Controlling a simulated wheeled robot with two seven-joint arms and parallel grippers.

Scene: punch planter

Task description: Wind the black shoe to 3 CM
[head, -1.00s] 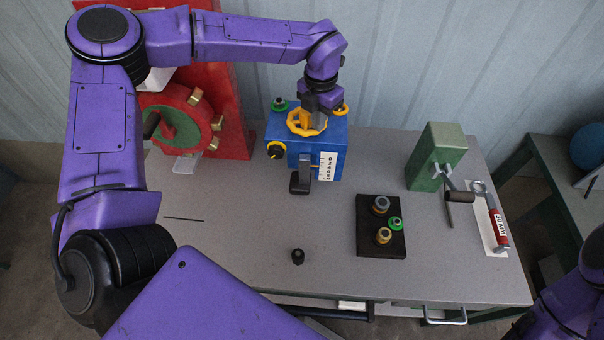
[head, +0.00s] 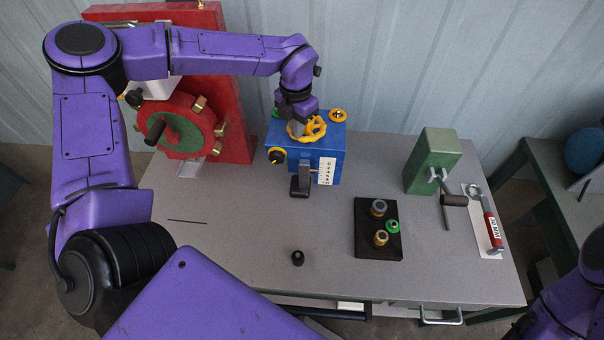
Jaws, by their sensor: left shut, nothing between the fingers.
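The black shoe (head: 300,184) is on the front of the blue box (head: 331,149), low beside a white scale (head: 327,171) with a small pointer. The scale's marks are too small to read. A yellow handwheel (head: 309,128) lies on top of the blue box. My left gripper (head: 298,128) points down at the left part of the handwheel. It is shut with nothing between its fingers and partly hides the wheel. Whether it touches the wheel I cannot tell. Of my right arm only purple links show at the lower right; its gripper is out of view.
A red machine (head: 230,90) stands at left. A black tray (head: 366,244), a black plug (head: 298,258), a green crank post (head: 430,165) and a red-handled wrench (head: 492,228) share the grey table.

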